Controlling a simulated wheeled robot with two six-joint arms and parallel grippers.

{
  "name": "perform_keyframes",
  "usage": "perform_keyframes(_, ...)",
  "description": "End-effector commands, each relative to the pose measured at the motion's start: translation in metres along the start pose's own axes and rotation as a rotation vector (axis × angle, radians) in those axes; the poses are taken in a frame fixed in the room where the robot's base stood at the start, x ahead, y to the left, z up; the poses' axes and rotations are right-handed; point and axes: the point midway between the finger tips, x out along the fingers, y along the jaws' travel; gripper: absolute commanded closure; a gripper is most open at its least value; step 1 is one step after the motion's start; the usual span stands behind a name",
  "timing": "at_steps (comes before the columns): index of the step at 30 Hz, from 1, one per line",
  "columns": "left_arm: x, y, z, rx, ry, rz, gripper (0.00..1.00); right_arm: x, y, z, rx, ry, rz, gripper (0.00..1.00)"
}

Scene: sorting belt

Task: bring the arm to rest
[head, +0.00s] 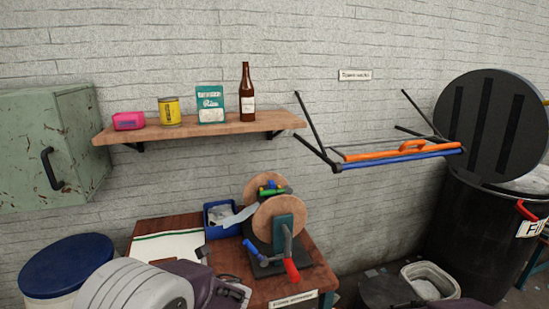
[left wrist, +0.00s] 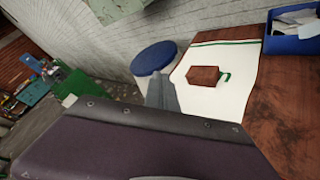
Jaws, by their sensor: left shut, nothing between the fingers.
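My left arm comes in at the bottom left of the head view, and its purple gripper housing hangs over the near part of the wooden bench (head: 262,288). In the left wrist view my left gripper (left wrist: 160,84) shows as grey fingers, shut and empty, beyond the purple housing. The fingers point toward the blue-lidded drum and the white mat, apart from both as far as I can tell. My right gripper's fingers do not show; only a dark purple sliver shows at the bottom right of the head view.
A blue bin (head: 222,216) and a disc machine (head: 280,222) stand on the bench. A blue-lidded drum (head: 66,265) is left. A shelf (head: 200,130), folding rack (head: 400,155) and black barrel (head: 468,240) are beyond.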

Motion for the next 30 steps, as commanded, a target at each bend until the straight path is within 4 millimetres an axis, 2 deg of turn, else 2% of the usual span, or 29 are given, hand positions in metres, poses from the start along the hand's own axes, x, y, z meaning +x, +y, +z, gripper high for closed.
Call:
perform_keyframes(1, 0.005, 0.038, -0.027, -0.139, 0.16, 0.037, 1.0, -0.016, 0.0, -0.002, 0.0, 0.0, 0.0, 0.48)
perform_keyframes(2, 0.005, 0.054, -0.051, -0.246, 0.269, 0.059, 1.0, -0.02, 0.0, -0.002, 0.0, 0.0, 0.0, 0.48)
perform_keyframes(3, -0.003, 0.07, -0.084, -0.415, 0.42, 0.095, 1.0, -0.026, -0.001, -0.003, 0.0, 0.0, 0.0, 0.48)
perform_keyframes(4, -0.013, 0.077, -0.11, -0.561, 0.539, 0.131, 1.0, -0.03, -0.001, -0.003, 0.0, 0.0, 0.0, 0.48)
perform_keyframes(6, -0.047, 0.078, -0.159, -0.933, 0.799, 0.238, 1.0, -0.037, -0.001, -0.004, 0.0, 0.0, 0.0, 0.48)
perform_keyframes(8, -0.081, 0.064, -0.185, -1.259, 0.992, 0.358, 1.0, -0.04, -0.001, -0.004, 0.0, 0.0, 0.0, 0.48)
perform_keyframes(9, -0.101, 0.049, -0.195, -1.466, 1.102, 0.451, 1.0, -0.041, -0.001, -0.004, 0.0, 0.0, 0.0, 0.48)
perform_keyframes(12, -0.139, 0.01, -0.203, -1.901, 1.303, 0.711, 1.0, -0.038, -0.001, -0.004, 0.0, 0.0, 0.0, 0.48)
perform_keyframes(14, -0.151, -0.008, -0.199, -2.112, 1.37, 0.88, 1.0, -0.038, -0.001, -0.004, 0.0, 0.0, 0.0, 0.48)
perform_keyframes(16, -0.153, -0.021, -0.189, -2.287, 1.4, 1.009, 1.0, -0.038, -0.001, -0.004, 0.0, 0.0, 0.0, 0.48)
perform_keyframes(20, -0.15, -0.024, -0.185, -2.38, 1.389, 1.08, 1.0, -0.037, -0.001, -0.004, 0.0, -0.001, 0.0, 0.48)
perform_keyframes(30, -0.15, -0.024, -0.185, -2.378, 1.386, 1.083, 1.0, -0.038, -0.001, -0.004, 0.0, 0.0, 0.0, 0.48)
